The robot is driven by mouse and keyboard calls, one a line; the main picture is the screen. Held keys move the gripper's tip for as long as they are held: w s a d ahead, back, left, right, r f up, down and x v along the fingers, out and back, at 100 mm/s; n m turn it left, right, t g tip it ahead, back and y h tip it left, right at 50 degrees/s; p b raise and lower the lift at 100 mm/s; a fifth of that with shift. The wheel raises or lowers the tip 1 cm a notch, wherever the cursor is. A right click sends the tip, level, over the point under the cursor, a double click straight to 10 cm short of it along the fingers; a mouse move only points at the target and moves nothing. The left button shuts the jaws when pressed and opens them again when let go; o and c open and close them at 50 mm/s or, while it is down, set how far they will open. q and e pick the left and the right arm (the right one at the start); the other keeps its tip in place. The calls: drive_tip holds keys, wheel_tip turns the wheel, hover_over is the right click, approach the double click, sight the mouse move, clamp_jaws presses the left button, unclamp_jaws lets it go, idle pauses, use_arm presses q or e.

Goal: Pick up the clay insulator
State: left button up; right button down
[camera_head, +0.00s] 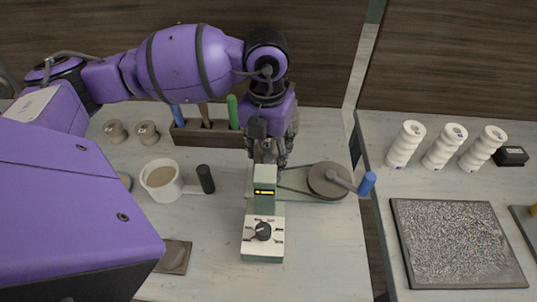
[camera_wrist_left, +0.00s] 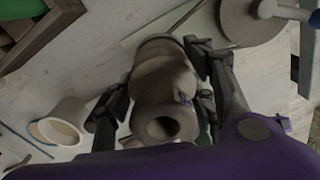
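The clay insulator (camera_wrist_left: 162,88) is a grey-brown ribbed cylinder with a round hole in the end facing the camera and a small dark blue mark on its side. It lies between the two fingers of my left gripper (camera_wrist_left: 158,95) in the left wrist view. Both fingers are very close to its sides; I cannot tell whether they press on it. In the head view my left gripper (camera_head: 270,152) points down behind the green device, and the insulator is hidden there. My right gripper is not in view.
The green device (camera_head: 264,228) with a dial and lit display stands just in front of the gripper. A crank wheel (camera_head: 329,181) is to its right, a cup (camera_head: 161,181) to its left. A tool rack (camera_head: 207,135) stands behind. White insulators (camera_head: 444,147) and a speckled tray (camera_head: 458,243) occupy the right table.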

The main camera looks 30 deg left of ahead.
use_arm(q)
drive_tip(key=c, duration=0.8)
drive_tip(key=shift+r, duration=0.15)
